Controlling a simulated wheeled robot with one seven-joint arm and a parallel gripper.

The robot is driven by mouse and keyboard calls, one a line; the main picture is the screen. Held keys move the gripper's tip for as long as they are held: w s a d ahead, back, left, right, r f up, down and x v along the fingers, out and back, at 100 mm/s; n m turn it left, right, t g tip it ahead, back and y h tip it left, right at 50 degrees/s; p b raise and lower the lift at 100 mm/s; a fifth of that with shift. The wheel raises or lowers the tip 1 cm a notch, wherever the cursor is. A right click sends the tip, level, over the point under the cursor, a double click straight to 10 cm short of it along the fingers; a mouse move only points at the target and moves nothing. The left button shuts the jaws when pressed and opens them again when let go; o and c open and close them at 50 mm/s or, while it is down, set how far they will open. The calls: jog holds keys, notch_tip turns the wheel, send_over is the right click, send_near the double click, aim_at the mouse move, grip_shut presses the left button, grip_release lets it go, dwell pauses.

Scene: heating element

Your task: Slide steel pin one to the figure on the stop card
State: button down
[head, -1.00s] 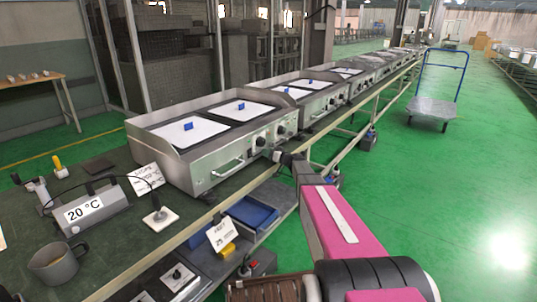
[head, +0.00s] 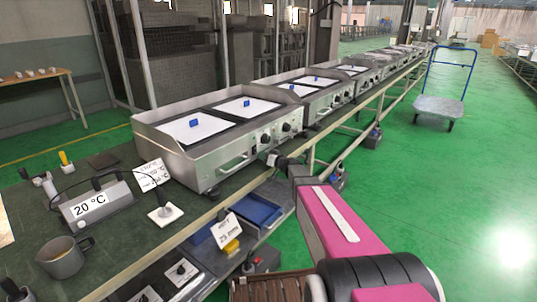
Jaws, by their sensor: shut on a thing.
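My gripper (head: 271,158) is small and dark at the front side of the nearest steel griddle (head: 215,160), just right of its handle and below its knobs. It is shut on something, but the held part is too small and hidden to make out. I cannot pick out steel pin one. A white tilted card (head: 226,230) below the bench edge seems to read 25 mm; its top line is unclear. Whether it is the stop card I cannot tell for certain.
A 20 °C display box (head: 92,205), a grey mug (head: 64,257), a probe on a white plate (head: 165,213) and a lettered card (head: 152,175) stand on the bench. Blue trays (head: 262,212) lie below. A trolley (head: 440,107) stands on open green floor.

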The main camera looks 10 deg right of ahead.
aim_at(269, 148)
jog(key=shift+s+a, duration=0.1)
jog(key=shift+s, duration=0.05)
jog(key=c, duration=1)
grip_release()
jog(key=shift+w+d, duration=0.2)
jog(key=shift+w, duration=0.1)
jog(key=w+d, duration=0.5)
jog(key=w, duration=0.1)
jog(key=shift+d, duration=0.4)
jog(key=s+a+v, duration=0.1)
jog(key=v, duration=1)
jog(key=s+a+f+g+h, duration=0.1)
jog(key=s+a+f+g, duration=0.25)
jog(key=s, duration=0.25)
jog(key=s+a+f+g+h, duration=0.1)
jog(key=s+a+f+g, duration=0.3)
jog(key=s, duration=0.3)
jog(key=s+a+f+m+g+h, duration=0.1)
jog(key=s+g+h, duration=0.1)
jog(key=s, duration=0.5)
jog(key=s+f+m+g+h, duration=0.1)
jog(key=s+g+h, duration=0.1)
jog(key=s+h, duration=0.2)
jog(key=s, duration=0.3)
jog(key=shift+a+f+m+h, duration=0.25)
jog(key=shift+a+m+h, duration=0.05)
jog(key=shift+a+h, duration=0.1)
